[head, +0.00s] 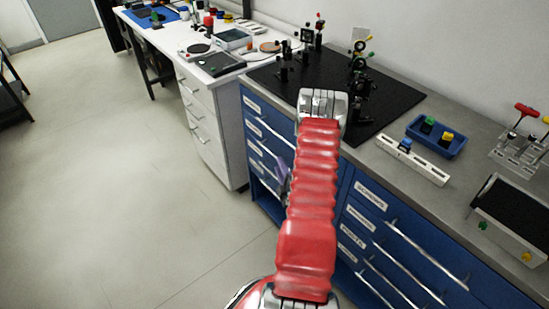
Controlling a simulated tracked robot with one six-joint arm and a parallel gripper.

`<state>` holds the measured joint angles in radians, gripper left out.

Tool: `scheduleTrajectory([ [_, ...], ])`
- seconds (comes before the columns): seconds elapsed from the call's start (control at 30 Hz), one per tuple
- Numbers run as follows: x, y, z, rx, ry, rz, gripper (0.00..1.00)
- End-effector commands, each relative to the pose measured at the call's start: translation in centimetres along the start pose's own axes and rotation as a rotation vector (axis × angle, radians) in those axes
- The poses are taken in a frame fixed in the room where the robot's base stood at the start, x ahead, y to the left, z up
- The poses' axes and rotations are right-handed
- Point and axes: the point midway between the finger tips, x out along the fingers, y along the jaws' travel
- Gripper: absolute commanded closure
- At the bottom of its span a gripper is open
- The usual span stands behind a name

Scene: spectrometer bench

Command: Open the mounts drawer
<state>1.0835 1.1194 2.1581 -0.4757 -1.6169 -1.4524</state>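A blue drawer cabinet under the bench has a left stack of drawers (258,143) and a right stack (405,262), with white labels and long silver bar handles. The drawer fronts in view look flush and shut. My red-sleeved arm crosses the middle and hides the right part of the left stack. A greyish purple part, apparently my gripper (283,176), shows just left of the arm, in front of the left stack's lower drawers. Its fingers are mostly hidden, and contact with a handle cannot be told.
A black optics breadboard (285,92) with posts sits on the bench top. A blue tray (436,137) and a white rail (411,160) lie to its right. A white drawer unit (205,125) stands left of the blue cabinet. The floor (120,190) at left is clear.

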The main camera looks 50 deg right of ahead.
Motion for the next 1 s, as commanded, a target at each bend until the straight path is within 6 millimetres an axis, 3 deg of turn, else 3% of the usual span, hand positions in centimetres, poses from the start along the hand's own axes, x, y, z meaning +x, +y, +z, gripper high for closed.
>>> scheduleTrajectory([
  [0.2,3.5,0.0,-0.1,0.0,0.002,0.001,0.72],
  [0.43,6.2,0.0,0.0,0.0,0.001,0.001,0.72],
  [0.83,6.8,0.0,0.0,0.002,-0.001,0.0,0.72],
  [1.0,6.8,0.0,0.1,0.001,-0.001,0.0,0.84],
])
